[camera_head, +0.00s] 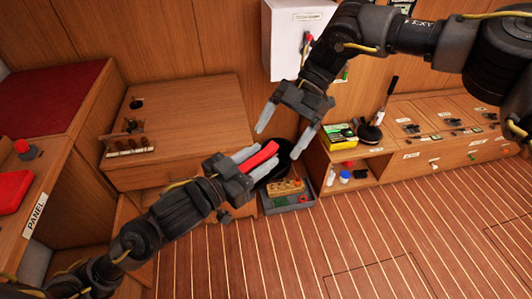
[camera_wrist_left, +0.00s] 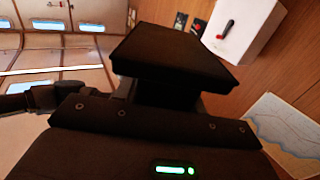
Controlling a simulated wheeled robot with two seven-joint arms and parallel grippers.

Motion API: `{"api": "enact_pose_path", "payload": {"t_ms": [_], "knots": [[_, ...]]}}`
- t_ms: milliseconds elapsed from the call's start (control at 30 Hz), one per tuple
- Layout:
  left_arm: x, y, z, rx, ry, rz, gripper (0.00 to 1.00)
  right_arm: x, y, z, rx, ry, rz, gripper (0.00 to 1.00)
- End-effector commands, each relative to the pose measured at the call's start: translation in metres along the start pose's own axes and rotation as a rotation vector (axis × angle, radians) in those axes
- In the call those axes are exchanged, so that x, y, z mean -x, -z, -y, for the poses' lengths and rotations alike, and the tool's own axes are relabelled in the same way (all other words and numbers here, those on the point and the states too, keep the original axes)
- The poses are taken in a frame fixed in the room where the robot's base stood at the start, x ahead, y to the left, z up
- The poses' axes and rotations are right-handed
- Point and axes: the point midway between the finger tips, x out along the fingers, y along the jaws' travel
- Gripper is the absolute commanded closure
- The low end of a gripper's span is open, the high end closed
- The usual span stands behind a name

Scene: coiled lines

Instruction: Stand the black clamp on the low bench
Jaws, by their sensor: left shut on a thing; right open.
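My left gripper (camera_head: 250,160) is shut on a red piece (camera_head: 260,157) that shows between its grey fingers. I cannot tell whether this piece belongs to the black clamp. A dark block (camera_wrist_left: 180,55) fills the middle of the left wrist view; I cannot tell whether it is held or part of my gripper. My right gripper (camera_head: 286,130) is open and empty, above and to the right of the left one. A low wooden bench (camera_head: 345,162) stands to the right of both grippers. No thing is clearly recognisable as the clamp.
A black rounded thing (camera_head: 283,153) is partly hidden behind my left fingers. Below it, a grey crate (camera_head: 290,207) stands on the floor. A yellow-green box (camera_head: 341,137) and a black round-based item (camera_head: 370,132) occupy the bench top. A wooden cabinet (camera_head: 190,110) stands left.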

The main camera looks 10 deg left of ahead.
Motion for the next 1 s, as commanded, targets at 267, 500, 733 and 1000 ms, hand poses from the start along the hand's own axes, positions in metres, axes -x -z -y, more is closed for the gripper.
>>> {"api": "enact_pose_path", "payload": {"t_ms": [267,500,733,1000], "knots": [[0.000,0.002,0.000,0.000,0.000,-0.004,1.00,-0.049,0.000,0.001,0.001,0.002,-0.001,0.11],[0.000,0.002,0.000,0.000,0.000,-0.004,1.00,-0.069,0.000,0.000,0.001,-0.001,0.001,0.11],[0.000,0.002,0.000,0.000,0.000,-0.004,1.00,-0.072,0.000,0.000,0.001,-0.002,0.000,0.11],[0.000,0.002,0.000,0.000,0.000,-0.004,1.00,-0.072,0.000,0.000,0.001,-0.002,0.001,0.33]]}}
